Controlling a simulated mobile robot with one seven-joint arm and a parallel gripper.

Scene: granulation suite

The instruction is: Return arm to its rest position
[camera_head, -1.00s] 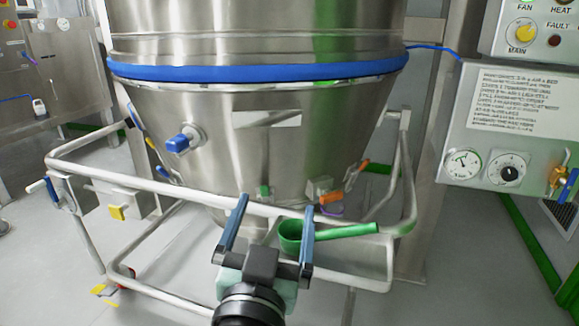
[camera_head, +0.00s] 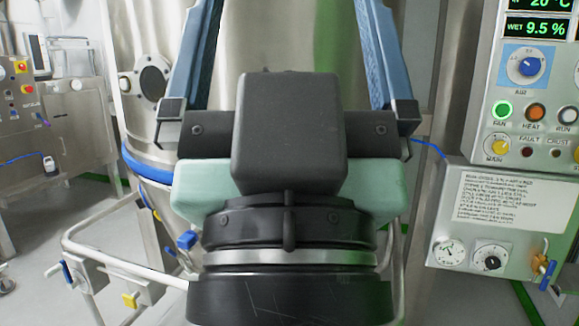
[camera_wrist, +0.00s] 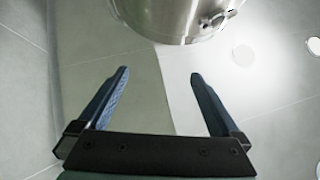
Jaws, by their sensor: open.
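My gripper (camera_head: 290,55) is large and close in the head view, with its two blue fingers spread wide apart and pointing up. Nothing is between the fingers. It stands in front of the steel vessel (camera_head: 290,40) and hides much of it. In the wrist view my gripper (camera_wrist: 158,100) is also open and empty. Beyond its fingertips are the rounded steel side of the vessel (camera_wrist: 185,15) and pale panels.
A control panel (camera_head: 535,90) with lamps and knobs is at right, above a gauge box (camera_head: 500,215). The vessel's blue band (camera_head: 150,168) and pale pipe frame (camera_head: 110,252) show at lower left. A steel cabinet (camera_head: 75,125) stands at far left.

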